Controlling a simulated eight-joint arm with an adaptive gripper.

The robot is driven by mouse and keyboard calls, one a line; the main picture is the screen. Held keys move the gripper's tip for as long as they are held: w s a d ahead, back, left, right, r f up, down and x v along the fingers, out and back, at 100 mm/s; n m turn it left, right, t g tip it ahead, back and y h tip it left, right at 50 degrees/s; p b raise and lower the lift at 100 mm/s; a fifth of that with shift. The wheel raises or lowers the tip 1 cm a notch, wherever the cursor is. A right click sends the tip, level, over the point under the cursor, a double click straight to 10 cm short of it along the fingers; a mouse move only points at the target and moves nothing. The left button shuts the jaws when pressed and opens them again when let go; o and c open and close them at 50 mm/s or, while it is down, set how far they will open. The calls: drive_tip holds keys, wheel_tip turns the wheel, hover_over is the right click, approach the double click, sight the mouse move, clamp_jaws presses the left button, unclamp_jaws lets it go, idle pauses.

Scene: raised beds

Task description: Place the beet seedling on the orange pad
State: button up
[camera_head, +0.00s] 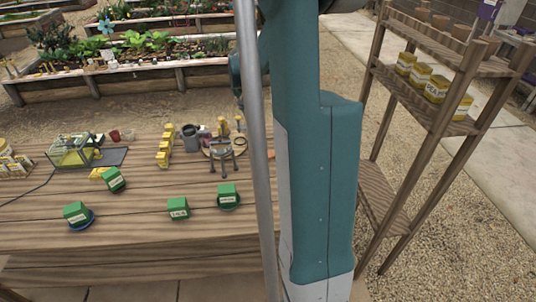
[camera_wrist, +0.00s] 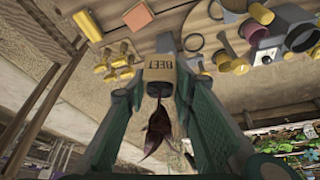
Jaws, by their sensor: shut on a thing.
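The beet seedling (camera_wrist: 157,72) is a tan pot labelled "BEET" with dark red leaves. In the wrist view it sits between the green fingers of my gripper (camera_wrist: 156,88), which is shut on it. The orange pad (camera_wrist: 138,17) lies on the wooden table at the top of the wrist view, apart from the pot. In the head view only an orange sliver (camera_head: 271,153) shows beside the grey pole and my arm. My gripper and the seedling are hidden there behind my arm. I cannot tell the pot's height above the table.
The wooden table (camera_head: 130,245) holds several green labelled blocks (camera_head: 178,208), some on coloured pads. Yellow pots (camera_head: 163,153), a grey can (camera_head: 190,138) and a round stand with tools (camera_head: 224,148) are near the back edge. A wooden shelf (camera_head: 428,105) stands at the right. Planted beds lie behind.

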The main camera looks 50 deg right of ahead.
hover_over(269, 151)
drive_tip(key=s+a, duration=0.1)
drive_tip(key=a, duration=0.1)
wheel_tip(269, 151, down, 11)
drive_tip(key=shift+m, duration=0.3)
drive_tip(key=shift+w+d+f, duration=0.1)
drive_tip(key=shift+f, duration=3.05)
drive_tip(key=shift+f+b, duration=0.35)
drive_tip(key=shift+f, duration=1.5)
drive_tip(key=shift+f, duration=0.15)
